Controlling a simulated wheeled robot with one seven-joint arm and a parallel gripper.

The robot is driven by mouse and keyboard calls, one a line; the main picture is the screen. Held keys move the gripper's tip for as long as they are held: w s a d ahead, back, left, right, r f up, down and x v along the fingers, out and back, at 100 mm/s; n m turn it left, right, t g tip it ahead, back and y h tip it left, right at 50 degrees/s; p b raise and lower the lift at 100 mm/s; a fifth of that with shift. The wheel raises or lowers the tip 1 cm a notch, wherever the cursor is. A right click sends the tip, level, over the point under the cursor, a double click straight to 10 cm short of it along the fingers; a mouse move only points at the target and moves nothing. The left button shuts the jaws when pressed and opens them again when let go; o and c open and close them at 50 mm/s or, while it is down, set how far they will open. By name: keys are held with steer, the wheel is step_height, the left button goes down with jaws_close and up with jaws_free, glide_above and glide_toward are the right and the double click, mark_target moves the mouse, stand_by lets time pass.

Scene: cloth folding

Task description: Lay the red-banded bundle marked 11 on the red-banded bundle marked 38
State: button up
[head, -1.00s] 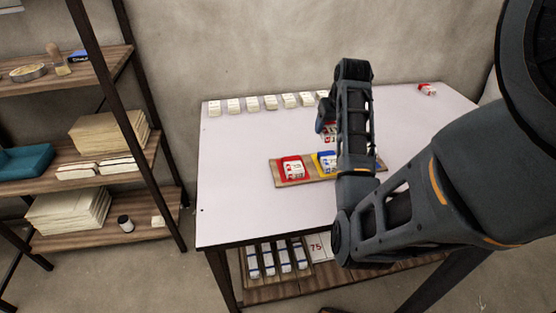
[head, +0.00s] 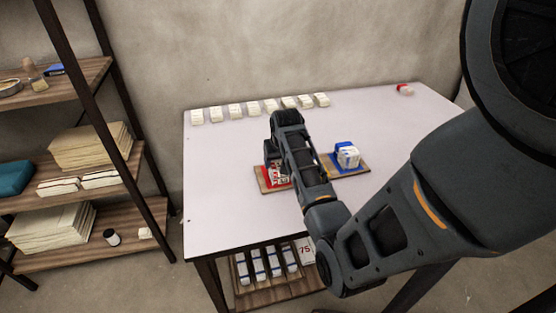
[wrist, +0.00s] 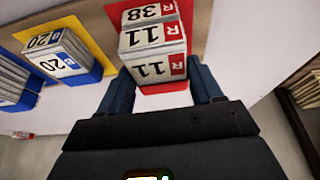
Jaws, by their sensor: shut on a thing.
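The red-banded bundle marked 11 (wrist: 152,40) is between my gripper's fingers (wrist: 162,82) in the wrist view, its number showing on two faces. My gripper is shut on it. The red-banded bundle marked 38 (wrist: 146,13) lies just beyond it on the red pad (wrist: 187,12), partly cut off by the frame edge. Bundle 11 overlaps 38 in this view; I cannot tell whether they touch. In the head view my gripper (head: 274,152) is over the red pad (head: 277,178) at the board's left end, and my arm hides most of it.
A blue-banded bundle marked 20 (wrist: 57,54) is on a yellow pad (wrist: 82,20). Another blue-banded bundle (head: 348,154) sits at the board's (head: 352,172) right end. Several white bundles (head: 252,108) line the table's back edge. A red-banded bundle (head: 405,89) lies back right. The table front is clear.

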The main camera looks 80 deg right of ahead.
steer(key=shift+f, duration=0.15)
steer(key=o, duration=1.1)
steer(key=v, duration=1.2)
